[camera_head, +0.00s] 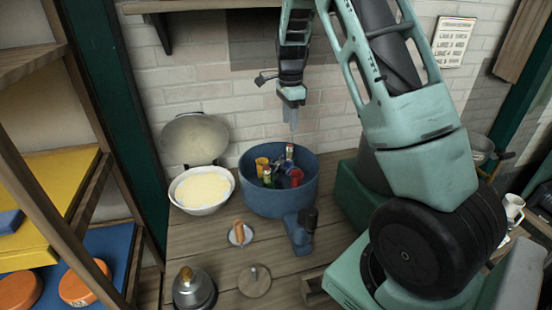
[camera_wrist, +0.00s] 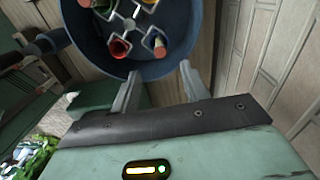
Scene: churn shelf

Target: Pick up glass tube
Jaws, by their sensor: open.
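A round blue pot (camera_head: 277,203) stands on the wooden worktop and holds several upright tubes or bottles. I see a yellow one (camera_head: 262,164), a red one (camera_head: 296,177) and a pale-capped one (camera_head: 289,152). In the wrist view the pot (camera_wrist: 172,65) shows a red-rimmed tube (camera_wrist: 119,48) and a tube with a pinkish top (camera_wrist: 159,46), among metal dividers. I cannot tell which is the glass tube. My gripper (camera_head: 292,127) hangs above the pot, pointing down, apart from the tubes. In the wrist view its two fingers (camera_wrist: 160,72) are spread and empty.
A white bowl of pale yellow stuff (camera_head: 202,189) stands left of the pot, with a round lid (camera_head: 194,139) behind it. A metal bell-shaped thing (camera_head: 194,289) and a round wooden lid (camera_head: 255,280) lie in front. A brick wall is close behind the pot.

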